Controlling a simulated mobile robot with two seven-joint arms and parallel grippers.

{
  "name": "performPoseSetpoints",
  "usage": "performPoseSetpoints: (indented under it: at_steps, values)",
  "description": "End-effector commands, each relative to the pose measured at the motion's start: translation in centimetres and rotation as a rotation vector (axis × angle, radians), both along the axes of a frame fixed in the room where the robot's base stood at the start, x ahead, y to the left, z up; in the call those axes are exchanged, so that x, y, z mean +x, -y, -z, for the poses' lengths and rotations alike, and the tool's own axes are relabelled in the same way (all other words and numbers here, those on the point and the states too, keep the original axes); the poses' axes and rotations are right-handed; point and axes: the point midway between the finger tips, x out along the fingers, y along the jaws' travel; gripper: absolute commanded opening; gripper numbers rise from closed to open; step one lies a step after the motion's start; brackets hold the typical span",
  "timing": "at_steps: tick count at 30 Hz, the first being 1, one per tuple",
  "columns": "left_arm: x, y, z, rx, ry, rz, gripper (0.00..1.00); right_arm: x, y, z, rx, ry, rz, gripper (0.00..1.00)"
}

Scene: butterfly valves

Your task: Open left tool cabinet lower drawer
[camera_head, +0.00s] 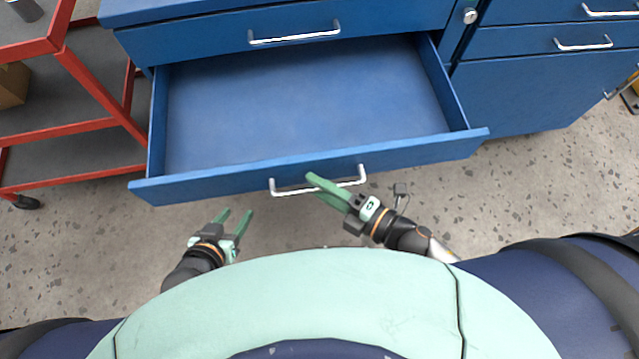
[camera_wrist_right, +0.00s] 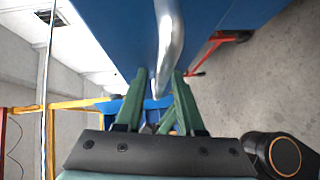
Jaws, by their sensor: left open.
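The lower drawer (camera_head: 300,101) of the blue cabinet is pulled well out, and its inside is empty. Its silver handle (camera_head: 288,191) is on the front panel (camera_head: 210,184). My right gripper (camera_head: 314,182) is at the right part of this handle, with its green fingers either side of the bar.
A closed upper drawer (camera_head: 210,38) with a silver handle is above the open one. Another blue cabinet (camera_head: 545,90) stands to the right. A red-framed cart (camera_head: 95,90) stands close to the drawer's left side. Speckled floor (camera_head: 535,190) is clear at the right.

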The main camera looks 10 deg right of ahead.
Motion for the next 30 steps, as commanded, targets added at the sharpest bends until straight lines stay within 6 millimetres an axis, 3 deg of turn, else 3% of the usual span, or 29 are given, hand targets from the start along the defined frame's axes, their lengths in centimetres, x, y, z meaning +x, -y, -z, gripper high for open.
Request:
performPoseSetpoints:
  at_steps: [17, 30]
  values:
    - [0.0, 0.0, 0.1, 0.0, -0.001, -0.001, 0.5, -0.4, 0.3, 0.0, 0.0, -0.001, -0.002, 0.45]
    - [-0.1, 0.0, 0.2, 0.001, -0.005, -0.002, 0.5, -6.0, 6.0, -1.1, -0.001, -0.004, -0.001, 0.45]
